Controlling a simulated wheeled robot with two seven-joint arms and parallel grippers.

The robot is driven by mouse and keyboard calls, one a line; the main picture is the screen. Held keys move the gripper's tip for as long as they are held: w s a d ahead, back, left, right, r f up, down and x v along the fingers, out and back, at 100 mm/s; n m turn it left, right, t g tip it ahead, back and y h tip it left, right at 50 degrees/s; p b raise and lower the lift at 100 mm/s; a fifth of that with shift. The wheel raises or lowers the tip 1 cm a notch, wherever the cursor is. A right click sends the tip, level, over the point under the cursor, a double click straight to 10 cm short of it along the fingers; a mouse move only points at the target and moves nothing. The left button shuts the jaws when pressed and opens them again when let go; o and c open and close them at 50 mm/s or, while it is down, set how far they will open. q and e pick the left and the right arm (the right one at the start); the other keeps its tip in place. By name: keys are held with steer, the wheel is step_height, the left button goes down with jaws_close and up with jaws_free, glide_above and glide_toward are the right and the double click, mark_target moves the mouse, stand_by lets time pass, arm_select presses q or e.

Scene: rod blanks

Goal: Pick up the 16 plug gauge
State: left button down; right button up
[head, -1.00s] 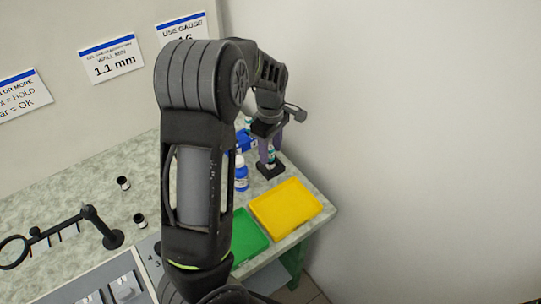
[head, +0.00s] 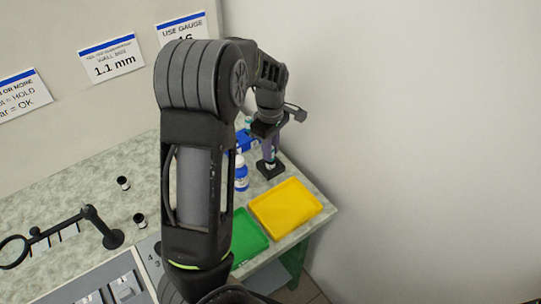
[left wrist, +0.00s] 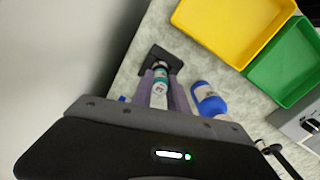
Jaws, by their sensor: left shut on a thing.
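The plug gauge, with a teal band and a pale label, stands upright between my left fingers in the left wrist view (left wrist: 160,82). Its number is too small to read. Its lower end is at a small black stand (left wrist: 163,57), which also shows in the head view (head: 270,170). My left gripper (head: 269,155) points down and is shut on the gauge, with purplish fingers on either side. In the head view the fingers hide most of the gauge. My right gripper is not in view. A wall card reads "USE GAUGE" (head: 182,28), its number partly hidden by my arm.
A blue and white bottle (head: 241,172) stands close beside the gauge. A yellow tray (head: 285,208) and a green tray (head: 250,240) lie nearer. A ring magnifier stand (head: 112,238) and two small black and white cylinders are at left. A bare wall closes the right.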

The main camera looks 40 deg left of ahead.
arm_select(q)
step_height(320, 180, up, 10)
steer(key=shift+r+b, duration=0.1)
steer(key=shift+b, duration=0.3)
stand_by(0.3)
stand_by(0.5)
